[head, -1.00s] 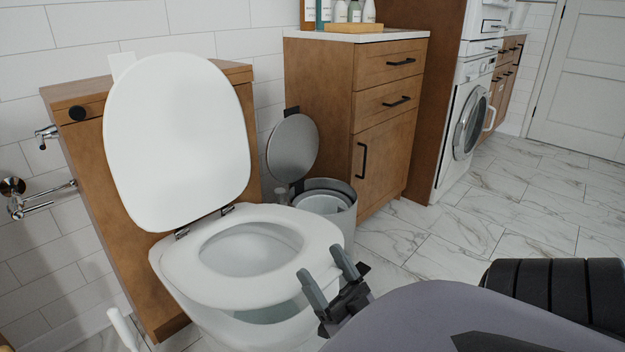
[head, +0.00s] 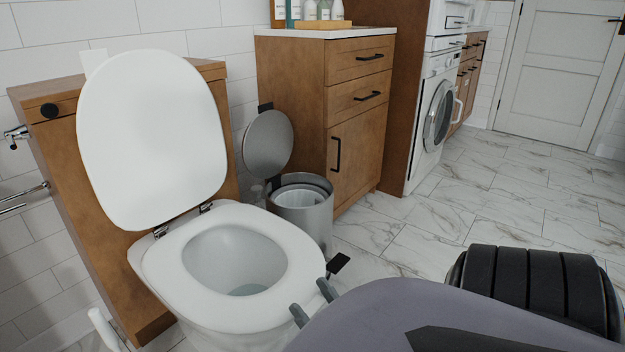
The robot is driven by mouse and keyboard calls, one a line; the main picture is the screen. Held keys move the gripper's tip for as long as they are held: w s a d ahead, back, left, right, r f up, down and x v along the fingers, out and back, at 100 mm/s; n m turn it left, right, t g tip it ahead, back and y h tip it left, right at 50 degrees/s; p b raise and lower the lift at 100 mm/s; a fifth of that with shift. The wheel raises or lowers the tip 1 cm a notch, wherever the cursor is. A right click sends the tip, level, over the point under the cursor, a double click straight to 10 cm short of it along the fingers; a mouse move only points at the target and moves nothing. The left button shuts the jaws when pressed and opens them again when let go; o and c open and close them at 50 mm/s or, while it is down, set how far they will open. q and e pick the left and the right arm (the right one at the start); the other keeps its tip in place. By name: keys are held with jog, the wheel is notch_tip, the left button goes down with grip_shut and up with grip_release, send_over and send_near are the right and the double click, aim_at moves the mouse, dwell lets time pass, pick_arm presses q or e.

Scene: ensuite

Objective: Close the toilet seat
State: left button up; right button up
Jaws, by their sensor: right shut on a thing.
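The toilet's white lid (head: 152,140) stands upright, leaning back against the wooden cistern box. The white seat ring (head: 172,262) lies low over the bowl (head: 240,335), and some water shows through its opening. Whether the ring touches the bowl rim all round, I cannot tell. My right gripper (head: 313,302) is at the front right edge of the seat, shut on it with its grey fingers spread apart. My forearm hides the palm and the exact contact. My left gripper is out of view.
A steel pedal bin (head: 312,215) with its lid (head: 268,144) up stands beside the toilet, its black pedal (head: 339,264) near my right gripper. A wooden cabinet (head: 290,100) and a washing machine (head: 437,110) stand beyond. Marble floor (head: 420,215) on the right is clear.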

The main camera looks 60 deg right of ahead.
jog(key=shift+s+a+f, duration=0.15)
jog(key=shift+s+f, duration=0.05)
jog(key=shift+f, duration=0.55)
jog(key=o, duration=1.4)
jog(key=shift+f, duration=0.1)
jog(key=shift+w+r, duration=0.1)
jog(key=shift+r, duration=0.1)
jog(key=s, duration=0.4)
jog(key=s+a+f+p, duration=0.1)
jog(key=s, duration=0.4)
jog(key=s+f, duration=0.1)
jog(key=s, duration=0.4)
jog(key=shift+a+f+p, duration=0.1)
jog(key=shift+a+p, duration=0.15)
jog(key=shift+p, duration=0.15)
